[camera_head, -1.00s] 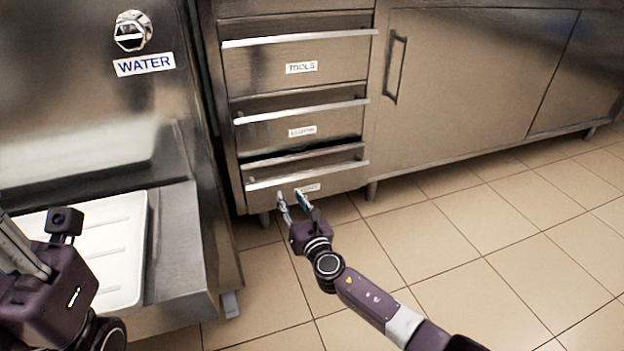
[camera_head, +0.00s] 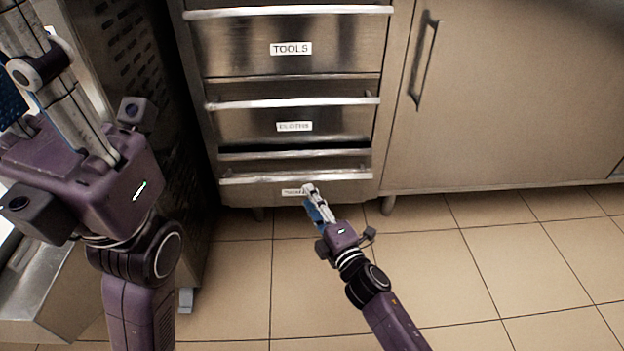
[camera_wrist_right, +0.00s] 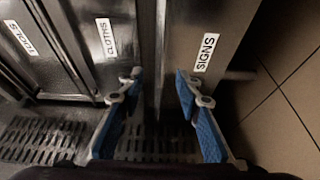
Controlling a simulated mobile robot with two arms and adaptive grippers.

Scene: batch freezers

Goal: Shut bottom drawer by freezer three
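The bottom drawer (camera_head: 345,190) is below the TOOLS and CLOTHS drawers in the steel cabinet. It stands partly out, with a dark gap above its front. Its label reads SIGNS in the right wrist view (camera_wrist_right: 206,52). My right gripper (camera_head: 308,188) is low in front of this drawer, overlapping its label in the head view. In the wrist view its two blue-padded fingers (camera_wrist_right: 158,82) are apart with nothing gripped; contact with the drawer cannot be made out. My left gripper (camera_head: 55,100) is raised at the left, away from the drawers; its fingertips are cut off.
The TOOLS drawer (camera_head: 335,48) and CLOTHS drawer (camera_head: 345,122) look shut. A cabinet door with a vertical handle (camera_head: 424,60) is to the right. A dark perforated panel (camera_head: 120,50) stands at the left. The tiled floor (camera_head: 480,270) in front is clear.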

